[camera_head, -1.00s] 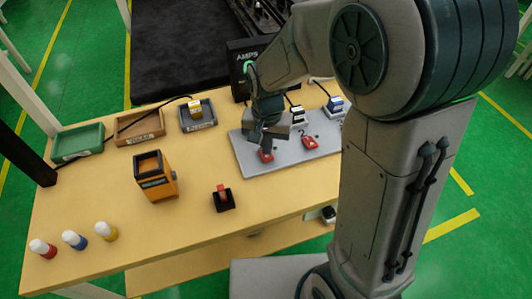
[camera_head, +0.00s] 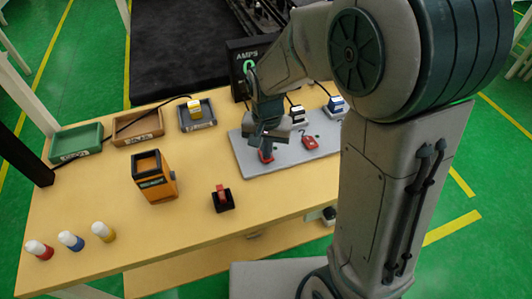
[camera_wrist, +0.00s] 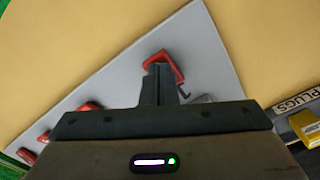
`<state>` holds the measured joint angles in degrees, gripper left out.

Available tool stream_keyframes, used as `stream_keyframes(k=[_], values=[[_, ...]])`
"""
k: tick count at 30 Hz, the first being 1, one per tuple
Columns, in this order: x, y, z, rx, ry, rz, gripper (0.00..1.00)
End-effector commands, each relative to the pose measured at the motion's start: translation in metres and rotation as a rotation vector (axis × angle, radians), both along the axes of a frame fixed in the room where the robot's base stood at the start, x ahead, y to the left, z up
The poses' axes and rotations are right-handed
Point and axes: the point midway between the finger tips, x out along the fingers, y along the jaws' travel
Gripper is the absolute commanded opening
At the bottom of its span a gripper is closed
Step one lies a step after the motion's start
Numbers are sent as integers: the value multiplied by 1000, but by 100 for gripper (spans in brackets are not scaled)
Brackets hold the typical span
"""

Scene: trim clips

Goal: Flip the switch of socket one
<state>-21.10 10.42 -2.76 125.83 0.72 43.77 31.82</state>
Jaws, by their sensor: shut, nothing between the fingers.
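The grey socket board (camera_head: 285,160) lies on the table with red switches on it. The leftmost red switch (camera_head: 266,156) is directly under my gripper (camera_head: 267,148) and partly hidden by it; its number cannot be read. A second red switch (camera_head: 310,142) shows to its right. In the wrist view my gripper (camera_wrist: 160,70) is shut and empty, pointing down, with its tip over or against a red switch (camera_wrist: 178,68). Whether they touch cannot be told. More red switches show at lower left there, one of them (camera_wrist: 90,105) beside my gripper.
A white-and-black plug (camera_head: 298,115) and a blue-and-white plug (camera_head: 336,104) stand behind the switches. A black AMPS box (camera_head: 244,62) is at the back. A separate red switch (camera_head: 221,194) and an orange box (camera_head: 155,180) stand left of the board.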

Motion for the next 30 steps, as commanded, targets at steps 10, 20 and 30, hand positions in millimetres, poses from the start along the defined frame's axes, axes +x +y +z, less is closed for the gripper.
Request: stream_keyframes(k=[10, 20, 30], values=[[0, 0, -2, -1, 1, 0, 0], [0, 0, 24, 0, -1, 0, 0], [0, 0, 51, 0, 0, 0, 0]])
